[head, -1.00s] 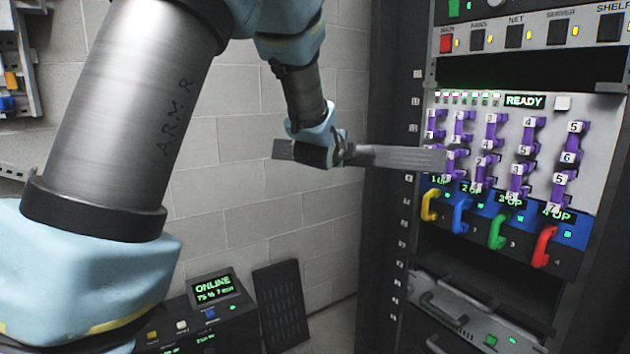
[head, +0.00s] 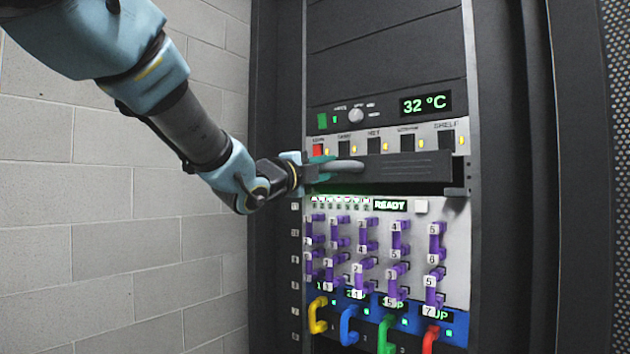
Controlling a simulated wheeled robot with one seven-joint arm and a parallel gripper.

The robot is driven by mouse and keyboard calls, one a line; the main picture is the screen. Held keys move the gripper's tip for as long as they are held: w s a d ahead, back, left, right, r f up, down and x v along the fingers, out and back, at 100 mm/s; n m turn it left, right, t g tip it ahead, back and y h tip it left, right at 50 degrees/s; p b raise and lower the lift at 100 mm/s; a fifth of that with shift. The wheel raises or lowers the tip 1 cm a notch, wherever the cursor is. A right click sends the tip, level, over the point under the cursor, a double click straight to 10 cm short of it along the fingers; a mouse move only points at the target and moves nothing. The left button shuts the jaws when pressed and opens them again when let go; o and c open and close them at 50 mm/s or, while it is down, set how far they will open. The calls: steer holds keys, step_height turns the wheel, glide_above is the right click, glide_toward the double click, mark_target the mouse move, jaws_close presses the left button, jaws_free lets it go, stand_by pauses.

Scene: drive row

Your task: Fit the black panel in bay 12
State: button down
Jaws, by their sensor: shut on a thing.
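A long black panel (head: 405,171) lies level across the rack, between the row of switches and the white board of purple plugs. My gripper (head: 322,170) is shut at its left end, by a curved grey piece (head: 345,166) that looks like a handle. A dark strip of opening (head: 462,178) shows at the panel's right end and under it. I cannot tell whether the panel touches the rack or stands in front of it. The bay numbers on the left rail (head: 295,232) are too small to read.
The switch row (head: 390,142) is close above the panel and a 32 °C display (head: 425,104) is higher up. Purple plugs (head: 366,248) stick out below, with coloured handles (head: 388,332) under them. A block wall (head: 90,220) is at left.

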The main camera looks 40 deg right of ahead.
steer(key=f+p+x, duration=0.1)
steer(key=p+x, duration=0.3)
steer(key=x, duration=0.4)
steer(key=shift+d+f+p, duration=0.15)
steer(key=shift+f+p, duration=0.1)
steer(key=shift+p, duration=0.05)
stand_by(0.3)
steer(key=shift+w, duration=0.1)
steer(key=shift+b, duration=1.1)
stand_by(0.6)
steer(key=shift+w+d, duration=0.15)
steer(key=shift+d, duration=0.45)
steer(key=shift+w+d+b, duration=0.15)
steer(key=shift+d+b, duration=0.2)
steer(key=shift+d, duration=0.35)
steer(key=shift+w+d, duration=0.1)
steer(key=shift+d, duration=0.25)
stand_by(0.3)
steer(key=shift+w+d, duration=0.2)
steer(key=shift+d, duration=0.5)
steer(key=shift+w+d, duration=0.1)
steer(key=shift+d, duration=0.35)
steer(key=shift+w+d, duration=0.1)
steer(key=shift+d, duration=0.25)
